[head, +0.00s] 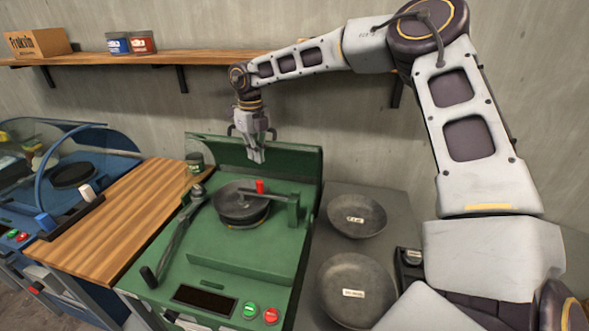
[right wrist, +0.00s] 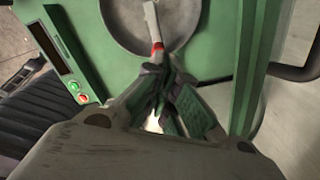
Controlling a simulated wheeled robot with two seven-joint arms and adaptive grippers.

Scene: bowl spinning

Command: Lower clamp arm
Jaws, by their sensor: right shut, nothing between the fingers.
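The green spinning machine (head: 225,262) stands in the middle of the head view, with a dark round bowl (head: 235,207) on its top. The clamp arm (head: 278,198) reaches from a green post at the right across the bowl, with a red upright piece (head: 260,186) on it. My right gripper (head: 256,156) is shut and empty, pointing down above the back of the machine, apart from the clamp arm in the head view. In the right wrist view, the gripper fingers (right wrist: 164,72) cover part of the clamp arm (right wrist: 152,20). My left gripper is not in view.
A long lever (head: 174,240) lies along the machine's left side. Two dark bowls, one at the back (head: 356,215) and one nearer (head: 354,289), rest on the grey surface at right. A wooden counter (head: 125,218) and a blue machine (head: 60,165) stand at left. A shelf (head: 190,57) runs behind.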

